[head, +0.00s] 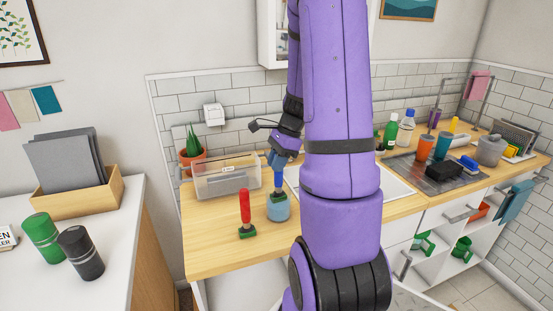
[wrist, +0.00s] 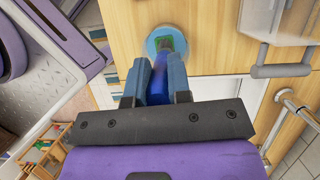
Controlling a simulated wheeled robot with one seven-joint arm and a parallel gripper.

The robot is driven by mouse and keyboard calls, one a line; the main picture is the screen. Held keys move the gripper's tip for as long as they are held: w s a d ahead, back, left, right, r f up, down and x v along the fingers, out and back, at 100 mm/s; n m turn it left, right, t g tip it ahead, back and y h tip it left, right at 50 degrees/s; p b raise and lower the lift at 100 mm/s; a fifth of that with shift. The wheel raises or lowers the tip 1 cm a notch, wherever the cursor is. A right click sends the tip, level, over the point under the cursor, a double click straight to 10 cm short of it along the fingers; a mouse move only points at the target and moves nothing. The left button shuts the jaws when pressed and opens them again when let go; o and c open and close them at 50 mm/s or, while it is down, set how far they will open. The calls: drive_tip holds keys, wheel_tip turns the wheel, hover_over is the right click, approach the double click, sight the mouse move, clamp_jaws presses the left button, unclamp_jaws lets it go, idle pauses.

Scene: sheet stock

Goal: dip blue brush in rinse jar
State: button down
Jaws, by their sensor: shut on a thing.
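My gripper (head: 279,164) points down over the wooden counter and is shut on the blue brush (head: 278,181) by its handle. The brush is about upright, and its lower end meets the mouth of the light blue rinse jar (head: 278,210). In the wrist view the blue handle (wrist: 158,82) lies between my fingers (wrist: 155,88), and a green part shows inside the round jar rim (wrist: 152,44). How deep the brush sits is hidden.
A red-handled brush with a green base (head: 246,228) stands left of the jar. A clear bin (head: 226,178) and a potted plant (head: 192,152) are behind. My arm covers much of the sink (head: 398,187). The counter's front left is clear.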

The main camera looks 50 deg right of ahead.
sight(275, 182)
drive_tip(key=shift+f, duration=2.75)
drive_tip(key=shift+r, duration=0.1)
drive_tip(key=shift+r, duration=6.6)
drive_tip(key=shift+s, duration=0.1)
